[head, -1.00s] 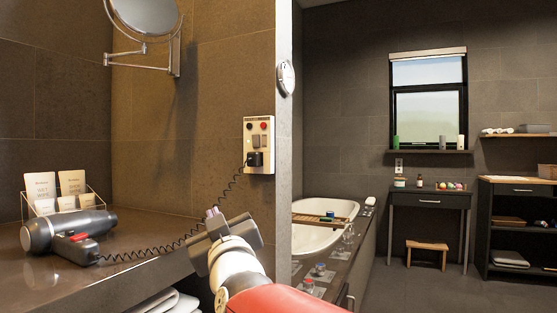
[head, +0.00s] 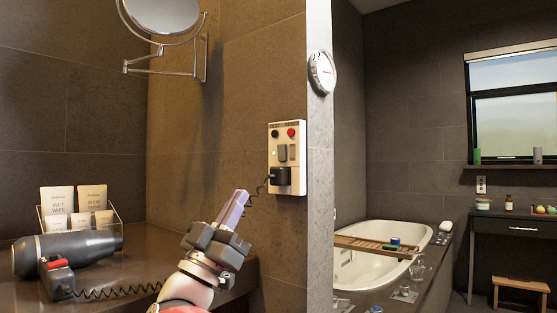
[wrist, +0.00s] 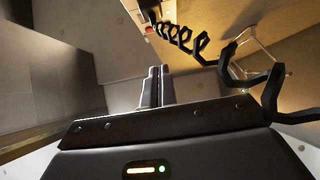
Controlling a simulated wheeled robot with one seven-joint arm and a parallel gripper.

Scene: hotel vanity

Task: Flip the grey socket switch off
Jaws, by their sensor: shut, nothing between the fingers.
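The white socket panel (head: 301,159) is on the brown tiled wall near its right edge. It carries a dark button, a red button (head: 291,132), a grey switch (head: 282,153) in the middle and a black plug (head: 280,176) below. I cannot tell the switch's position. My gripper (head: 237,200) is shut and empty, below and left of the panel and apart from it. In the wrist view its fingers (wrist: 159,85) are together, and a small red spot shows beyond them near the top.
A coiled black cord (head: 110,293) runs from the plug to the hair dryer (head: 85,247) on the counter, passing close to my gripper; it crosses the wrist view (wrist: 235,50). A mirror arm (head: 165,68) hangs above.

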